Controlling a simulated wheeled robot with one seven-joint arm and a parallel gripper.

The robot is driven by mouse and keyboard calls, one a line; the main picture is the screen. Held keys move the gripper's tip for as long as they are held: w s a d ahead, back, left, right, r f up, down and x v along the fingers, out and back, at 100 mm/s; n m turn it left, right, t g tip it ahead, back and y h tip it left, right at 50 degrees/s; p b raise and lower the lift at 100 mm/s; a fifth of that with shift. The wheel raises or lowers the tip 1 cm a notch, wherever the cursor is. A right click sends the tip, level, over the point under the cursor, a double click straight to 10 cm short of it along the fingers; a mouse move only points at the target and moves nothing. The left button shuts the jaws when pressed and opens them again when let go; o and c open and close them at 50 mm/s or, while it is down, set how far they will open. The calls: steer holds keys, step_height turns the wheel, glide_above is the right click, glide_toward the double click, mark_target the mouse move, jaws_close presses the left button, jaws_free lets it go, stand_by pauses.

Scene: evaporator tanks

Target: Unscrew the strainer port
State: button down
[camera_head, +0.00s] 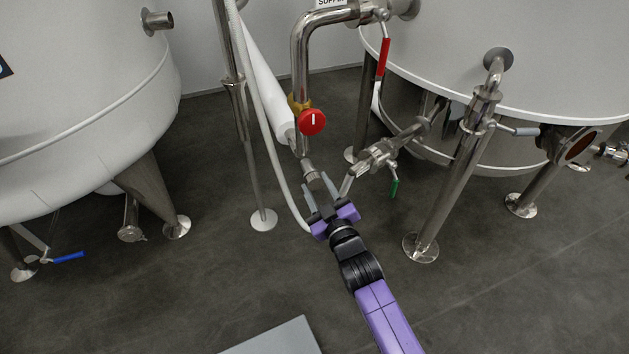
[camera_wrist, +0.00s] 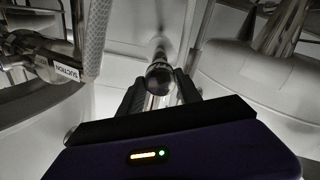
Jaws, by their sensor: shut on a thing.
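The strainer port, as far as I can tell, is the short metal cylinder (camera_head: 311,171) low on the supply pipe, below the red round knob. My gripper (camera_head: 322,188) reaches up to it from below, with one finger on each side of its lower end. In the wrist view the metal cylinder (camera_wrist: 160,84) stands between the two dark fingers of my gripper (camera_wrist: 161,98), and the jaws are shut on it. The fingers and gripper body hide its lower part, so its thread and end cannot be seen.
The red knob (camera_head: 312,122) sits close above. A side valve with a green handle (camera_head: 394,188) is just right of my gripper. A white hose (camera_head: 279,170) runs close on the left. Tank legs (camera_head: 440,200) stand at right. The floor in front is mostly clear.

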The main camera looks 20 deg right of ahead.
steer(key=shift+f, duration=0.15)
steer(key=n, duration=0.5)
steer(key=c, duration=1.1)
jaws_free()
